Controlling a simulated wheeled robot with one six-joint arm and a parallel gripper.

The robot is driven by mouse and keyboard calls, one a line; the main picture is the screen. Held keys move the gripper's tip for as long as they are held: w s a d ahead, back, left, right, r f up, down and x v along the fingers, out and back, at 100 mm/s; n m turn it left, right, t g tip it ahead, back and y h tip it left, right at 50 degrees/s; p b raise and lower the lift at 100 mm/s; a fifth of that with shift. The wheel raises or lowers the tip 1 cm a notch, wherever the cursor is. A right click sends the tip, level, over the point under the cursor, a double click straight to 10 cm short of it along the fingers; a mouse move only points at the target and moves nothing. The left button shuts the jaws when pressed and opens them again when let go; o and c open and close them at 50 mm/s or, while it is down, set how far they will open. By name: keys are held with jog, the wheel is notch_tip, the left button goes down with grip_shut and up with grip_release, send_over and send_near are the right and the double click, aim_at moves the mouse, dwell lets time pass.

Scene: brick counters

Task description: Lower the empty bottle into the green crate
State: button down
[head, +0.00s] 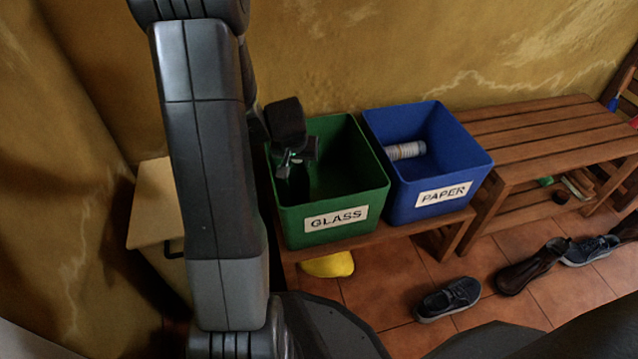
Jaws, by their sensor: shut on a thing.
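The green crate (333,232) is labelled GLASS and stands on a wooden bench. My gripper (296,160) is over the left part of the crate, pointing down. It is shut on the dark bottle (297,186), which hangs roughly upright with its lower part inside the crate. The bottle is hard to make out against the dark green wall. The crate's front wall hides its base, so I cannot tell whether it touches the crate floor.
A slatted wooden bench (545,140) is further right. Shoes (448,299) and a yellow object (328,265) lie on the tiled floor. A wall rises close behind.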

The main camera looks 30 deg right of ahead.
jog(key=c, duration=1)
grip_release()
jog(key=p+v, duration=0.6)
jog(key=v, duration=0.8)
jog(key=shift+f, duration=0.1)
jog(key=b+x, duration=0.6)
jog(key=x, duration=0.8)
jog(key=shift+f, duration=0.1)
jog(key=shift+r, duration=0.45)
jog(key=shift+p, duration=0.3)
jog(key=shift+s, duration=0.1)
